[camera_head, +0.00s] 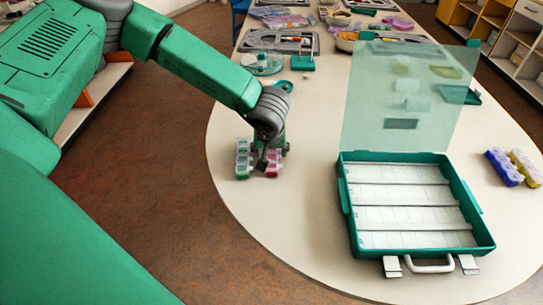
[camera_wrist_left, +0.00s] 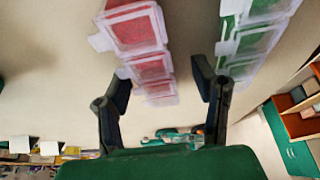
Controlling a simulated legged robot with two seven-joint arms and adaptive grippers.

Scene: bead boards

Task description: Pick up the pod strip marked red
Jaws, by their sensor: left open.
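The red pod strip (camera_head: 273,166) lies on the table, partly hidden by my left gripper (camera_head: 267,158). In the left wrist view the red strip (camera_wrist_left: 140,35) is a row of clear-walled red pods. There my left gripper (camera_wrist_left: 161,80) is open, with one finger on each side of the strip's far end. I cannot tell whether a finger touches it. A green pod strip (camera_head: 243,159) lies close beside the red one, to its left in the head view; it also shows in the left wrist view (camera_wrist_left: 256,38), outside the right-hand finger. My right gripper is out of view.
An open green case (camera_head: 343,205) with white rows and a raised clear lid (camera_head: 360,100) stands right of the strips. Blue (camera_head: 503,167) and yellow (camera_head: 525,168) strips lie at the far right. Trays and bags fill the back. The table between strips and case is clear.

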